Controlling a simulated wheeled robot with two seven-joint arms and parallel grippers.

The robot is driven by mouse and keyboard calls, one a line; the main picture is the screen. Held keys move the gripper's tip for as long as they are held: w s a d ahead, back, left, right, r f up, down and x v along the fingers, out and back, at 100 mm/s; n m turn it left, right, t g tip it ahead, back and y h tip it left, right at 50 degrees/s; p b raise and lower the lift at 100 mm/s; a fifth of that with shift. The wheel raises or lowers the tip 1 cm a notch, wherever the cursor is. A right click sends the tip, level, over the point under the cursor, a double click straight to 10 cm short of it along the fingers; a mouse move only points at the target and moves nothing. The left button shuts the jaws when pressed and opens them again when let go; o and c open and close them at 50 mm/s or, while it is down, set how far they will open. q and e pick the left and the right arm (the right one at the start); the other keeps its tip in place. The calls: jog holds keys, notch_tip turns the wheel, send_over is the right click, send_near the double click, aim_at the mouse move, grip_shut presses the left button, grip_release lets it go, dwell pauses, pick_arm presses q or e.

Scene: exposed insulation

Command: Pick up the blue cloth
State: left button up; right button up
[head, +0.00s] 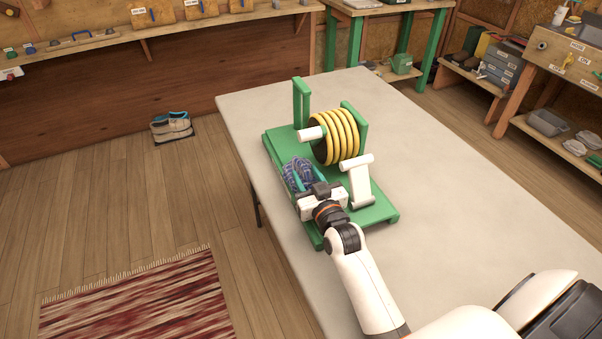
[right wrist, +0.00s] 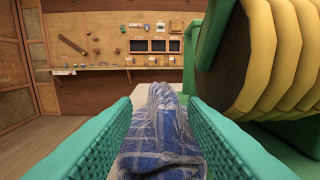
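The blue cloth (head: 297,172) is a crumpled blue-and-white checked piece on the green stand (head: 375,214) on the table. My right gripper (head: 299,174) reaches over the stand's near left part, with its teal fingers at the cloth. In the right wrist view, the cloth (right wrist: 163,135) lies between the two parted fingers of the gripper (right wrist: 160,102) and runs forward past their tips. The fingers stand wide apart on either side of it; I cannot tell whether they touch it. My left gripper is not in view.
A yellow coiled hose (head: 343,136) on a reel stands close to the right of the cloth; it looms large in the right wrist view (right wrist: 262,60). A green upright (head: 301,103) rises behind. A white holder (head: 359,181) is beside my gripper. The grey table (head: 440,180) is clear rightward.

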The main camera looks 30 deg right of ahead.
aim_at(296, 154)
jog(key=w, duration=0.5)
jog(key=shift+d+r, duration=0.2)
jog(key=shift+d, duration=0.15)
jog(key=shift+s, duration=0.1)
grip_shut()
